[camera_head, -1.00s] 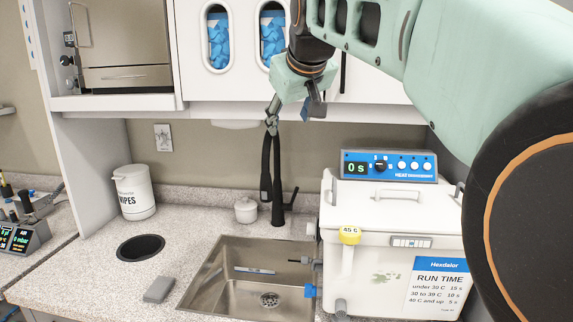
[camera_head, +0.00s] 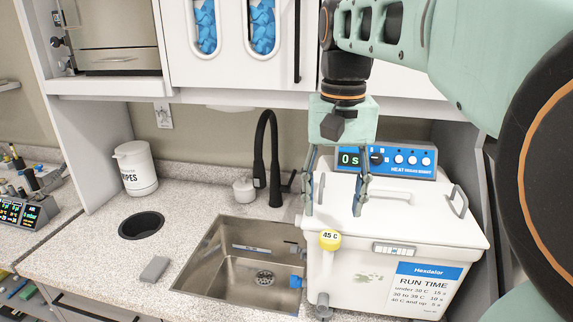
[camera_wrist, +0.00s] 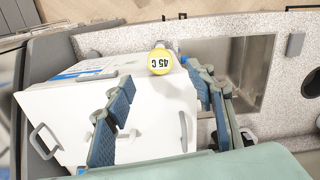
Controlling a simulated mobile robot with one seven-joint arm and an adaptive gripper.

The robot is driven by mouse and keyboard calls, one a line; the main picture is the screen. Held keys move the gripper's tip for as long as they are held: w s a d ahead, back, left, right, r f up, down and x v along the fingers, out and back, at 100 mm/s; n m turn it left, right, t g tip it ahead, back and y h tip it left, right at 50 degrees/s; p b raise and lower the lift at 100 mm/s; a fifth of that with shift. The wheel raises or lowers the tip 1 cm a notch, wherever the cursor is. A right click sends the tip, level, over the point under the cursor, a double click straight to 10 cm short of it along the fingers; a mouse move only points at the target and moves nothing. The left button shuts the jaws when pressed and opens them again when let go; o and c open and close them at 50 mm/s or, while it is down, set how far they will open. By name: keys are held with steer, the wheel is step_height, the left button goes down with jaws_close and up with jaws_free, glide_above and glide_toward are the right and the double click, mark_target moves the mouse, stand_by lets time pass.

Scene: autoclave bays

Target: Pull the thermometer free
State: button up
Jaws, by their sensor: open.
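The thermometer (camera_head: 330,240) has a yellow round head reading "45 C" and sits at the front left top edge of the white heat bath (camera_head: 352,292). Its yellow head also shows in the wrist view (camera_wrist: 160,61), at the bath's edge. In the head view a pale part hangs below the head along the bath's front. My gripper (camera_head: 333,212) points down above the bath's lid, behind the thermometer in the head view. Its two fingers are spread and hold nothing. In the wrist view the gripper (camera_wrist: 160,120) has a finger on each side, with the thermometer head beyond the gap between them.
A blue control panel (camera_head: 388,160) reading "0 s" stands behind the lid. Lid handles (camera_head: 459,201) stick up nearby. The steel sink (camera_head: 215,287) and black faucet (camera_head: 275,170) are left of the bath. Wall cabinets (camera_head: 200,72) hang above.

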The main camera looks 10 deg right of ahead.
mark_target(330, 236)
step_height(330, 236, down, 9)
steer(key=shift+r, duration=0.2)
steer(key=shift+c, duration=0.3)
steer(key=c, duration=1.2)
steer(key=shift+r+p, duration=2.65)
steer(key=shift+r, duration=1.85)
